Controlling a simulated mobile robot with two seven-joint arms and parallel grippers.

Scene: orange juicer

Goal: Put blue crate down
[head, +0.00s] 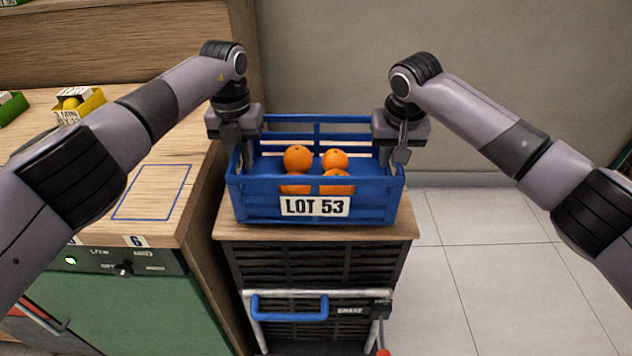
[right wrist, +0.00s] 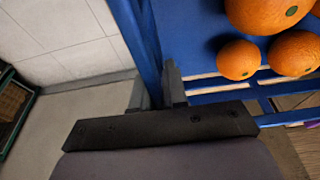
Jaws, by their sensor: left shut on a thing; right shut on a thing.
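The blue crate (head: 370,208) has slatted sides and a "LOT 53" label (head: 315,206) on its front. It sits over the wooden top of a dark slatted cart, and I cannot tell whether it touches that top. Several oranges (head: 298,158) lie inside; they also show in the right wrist view (right wrist: 239,60). My left gripper (head: 240,160) is shut on the crate's left end wall. My right gripper (head: 391,158) is shut on its right end wall. In the right wrist view the right fingers (right wrist: 158,92) straddle the blue wall.
The cart's wooden top (head: 390,230) shows in front of the crate. A wooden counter (head: 150,205) with a blue outlined rectangle stands at the left. A blue handle (head: 290,308) juts from the cart's front. Tiled floor is clear at the right.

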